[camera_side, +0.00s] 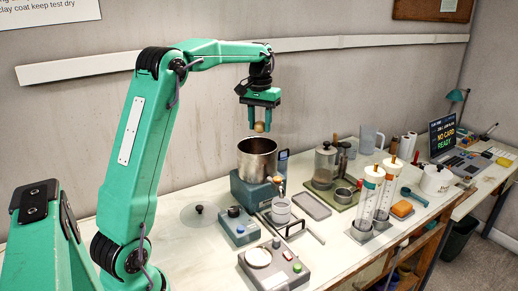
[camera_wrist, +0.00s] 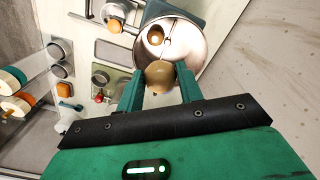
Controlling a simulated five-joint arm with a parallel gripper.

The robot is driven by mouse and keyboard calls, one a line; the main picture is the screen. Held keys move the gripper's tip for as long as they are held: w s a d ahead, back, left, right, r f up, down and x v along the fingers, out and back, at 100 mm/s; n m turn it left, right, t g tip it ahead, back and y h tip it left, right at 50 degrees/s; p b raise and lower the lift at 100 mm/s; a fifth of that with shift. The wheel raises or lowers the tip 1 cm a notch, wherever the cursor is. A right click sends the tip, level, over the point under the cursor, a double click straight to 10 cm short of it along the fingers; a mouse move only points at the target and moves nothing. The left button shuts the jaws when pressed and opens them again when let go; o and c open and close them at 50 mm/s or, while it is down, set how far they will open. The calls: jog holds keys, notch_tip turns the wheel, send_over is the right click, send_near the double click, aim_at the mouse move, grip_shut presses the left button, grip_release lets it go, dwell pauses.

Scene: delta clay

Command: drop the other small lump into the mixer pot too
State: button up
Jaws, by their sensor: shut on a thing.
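My gripper (camera_side: 261,121) is shut on a small tan lump (camera_side: 259,127) and holds it above the open mixer pot (camera_side: 257,160). In the wrist view the held lump (camera_wrist: 160,74) sits between the green fingertips (camera_wrist: 158,82), over the near part of the pot's mouth. The steel pot (camera_wrist: 186,46) stands on a blue-grey mixer base (camera_side: 252,192). In the wrist view a second orange-brown lump (camera_wrist: 155,38) lies inside the pot, beside what looks like a thin metal stirrer. The side view does not show the pot's floor.
A small balance (camera_side: 273,264), a control box (camera_side: 238,226) and a small cup (camera_side: 281,210) stand in front of the mixer. The space above the pot is clear.

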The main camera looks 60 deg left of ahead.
jog(key=shift+f, duration=0.1)
jog(key=shift+f, duration=2.95)
jog(key=o, duration=1.1)
jog(key=shift+c, duration=0.2)
jog(key=shift+r, duration=0.15)
notch_tip(320, 180, up, 8)
jog(key=shift+f, duration=0.2)
